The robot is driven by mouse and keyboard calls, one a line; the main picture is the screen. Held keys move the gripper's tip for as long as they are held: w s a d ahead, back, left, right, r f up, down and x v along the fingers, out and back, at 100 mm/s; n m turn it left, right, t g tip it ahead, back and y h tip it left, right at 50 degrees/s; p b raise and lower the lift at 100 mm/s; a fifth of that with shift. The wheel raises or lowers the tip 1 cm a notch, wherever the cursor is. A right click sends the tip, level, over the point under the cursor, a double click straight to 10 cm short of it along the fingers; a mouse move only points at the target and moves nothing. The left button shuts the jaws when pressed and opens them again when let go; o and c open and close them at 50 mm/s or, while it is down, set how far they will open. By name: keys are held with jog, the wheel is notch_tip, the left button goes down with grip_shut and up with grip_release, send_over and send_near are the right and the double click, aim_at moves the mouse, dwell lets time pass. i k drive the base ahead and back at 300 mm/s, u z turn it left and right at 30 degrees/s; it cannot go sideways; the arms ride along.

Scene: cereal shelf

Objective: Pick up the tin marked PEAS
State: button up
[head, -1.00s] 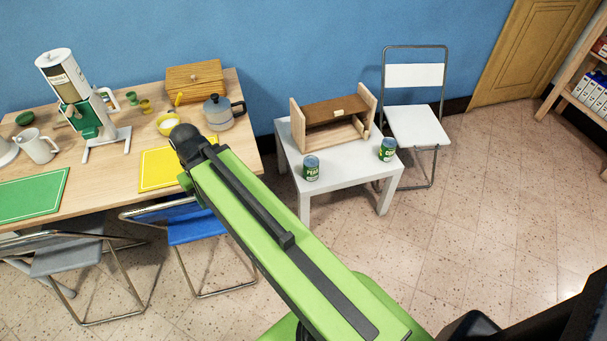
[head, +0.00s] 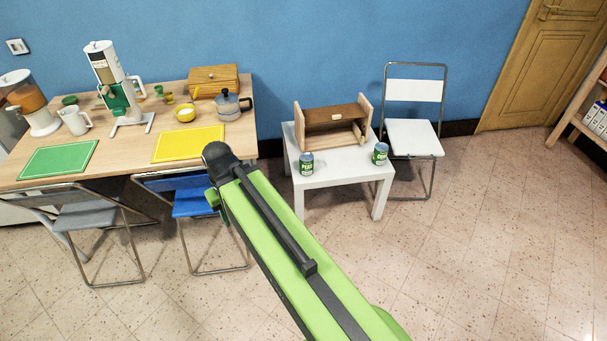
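Two green tins with blue-grey tops stand upright on a small white table (head: 345,177). The left tin (head: 306,164) stands at the front left of the table and its label appears to read PEAS. The right tin (head: 380,153) stands near the right edge, and its label is too small to read surely. My green arm reaches up from the bottom of the picture and ends in a dark rounded joint left of the white table. My gripper's fingers do not show, so whether they are open or shut is hidden.
A small wooden shelf unit (head: 332,116) stands behind the tins. A white folding chair (head: 413,137) is right of the table. A long wooden table with kitchenware (head: 213,139) and a blue folding chair (head: 193,204) are to the left. The floor (head: 470,240) at front right is clear.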

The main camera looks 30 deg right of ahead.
aim_at(306, 158)
jog(key=z, duration=0.15)
jog(key=i, duration=0.9)
jog(key=u, duration=0.05)
